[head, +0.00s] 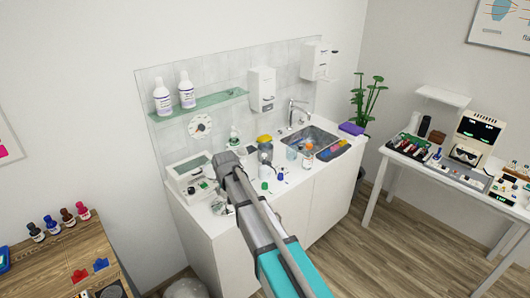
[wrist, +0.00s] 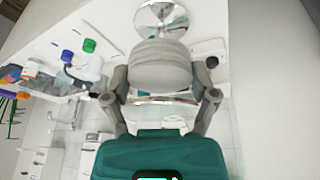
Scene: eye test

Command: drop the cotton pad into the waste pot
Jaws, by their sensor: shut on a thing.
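My gripper (wrist: 161,80) shows in the wrist view with a finger on each side of a pale grey, rounded, soft-looking thing (wrist: 162,62), which I take for the cotton pad. The fingers are shut on it. A shiny round metal vessel (wrist: 160,16) lies just beyond it at the top of the wrist view, partly hidden by the pad; it may be the waste pot, but I cannot tell for sure. In the head view my arm reaches over the white counter (head: 190,222), and its end hides the fingers and the pad.
A white boxy device (head: 188,178) stands at the counter's left end. Bottles, including a yellow-capped one (head: 265,146), and blue- and green-capped items stand right of my arm. The sink (head: 312,138) is farther right. A shelf (head: 205,104) with two bottles hangs above.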

